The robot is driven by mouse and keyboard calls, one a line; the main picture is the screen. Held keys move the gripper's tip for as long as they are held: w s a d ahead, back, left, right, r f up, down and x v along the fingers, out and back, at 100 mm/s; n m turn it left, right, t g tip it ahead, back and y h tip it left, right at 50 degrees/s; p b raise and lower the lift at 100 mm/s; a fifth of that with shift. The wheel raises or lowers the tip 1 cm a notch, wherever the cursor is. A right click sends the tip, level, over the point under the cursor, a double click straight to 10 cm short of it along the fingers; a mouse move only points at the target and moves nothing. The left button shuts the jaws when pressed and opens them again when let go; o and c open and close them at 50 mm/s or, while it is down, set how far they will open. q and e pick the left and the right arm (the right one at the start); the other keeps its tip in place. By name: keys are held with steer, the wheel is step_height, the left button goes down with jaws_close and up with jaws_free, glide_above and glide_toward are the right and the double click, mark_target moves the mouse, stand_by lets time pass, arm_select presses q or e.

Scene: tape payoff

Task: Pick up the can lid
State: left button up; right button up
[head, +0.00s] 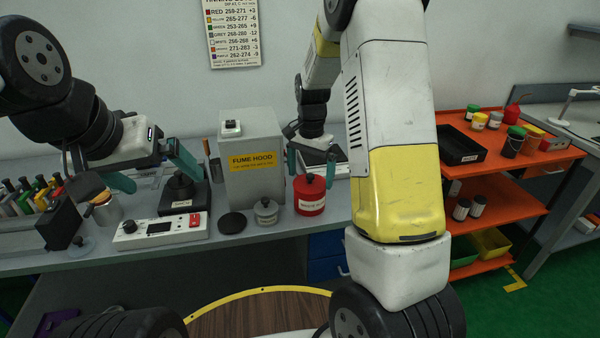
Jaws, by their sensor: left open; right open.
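A red can (310,203) with a white label stands near the front edge of the bench. Its can lid (309,180) looks dark red with a small knob and sits on top of the can. My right gripper (312,165) is open just above the can, with teal fingers spread to either side of the lid; I cannot tell whether they touch it. My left gripper (152,178) is open and empty over the left part of the bench, well away from the can.
A small grey lidded pot (266,212) and a flat black disc (232,223) lie left of the can. The fume hood box (252,160) stands behind them. A control box (160,230) is further left. An orange shelf cart (505,208) with jars stands right.

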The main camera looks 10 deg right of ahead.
steer(key=shift+f, duration=0.6)
steer(key=c, duration=1.1)
steer(key=shift+r, duration=0.2)
